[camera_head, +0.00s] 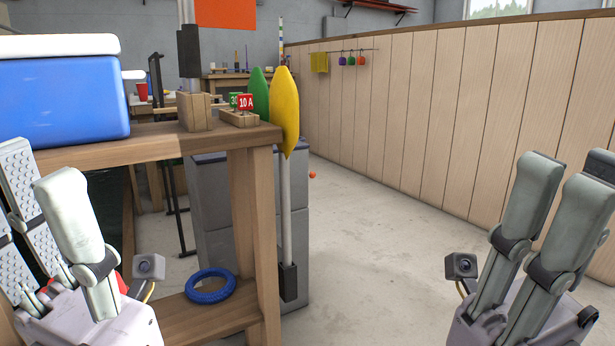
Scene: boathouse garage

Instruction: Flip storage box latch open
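A grey box-like unit (215,225) stands on the floor behind the wooden table; the table's leg and shelf hide part of it. A blue box with a white lid (62,98) sits on the table at the left, its lid down and its left side cut off. I see no latch on either, and cannot tell which is the storage box. My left gripper (40,172) is at the lower left, in front of the table, its fingers apart and empty. My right gripper (565,168) is at the lower right over open floor, its fingers upright, apart and empty, far from both boxes.
The wooden table (160,143) bears small wooden blocks with number tags. Yellow (286,110) and green paddles stand at its right corner. A blue ring (211,287) lies on the lower shelf. Concrete floor (375,265) is clear in the middle; a plank wall (430,115) bounds the right.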

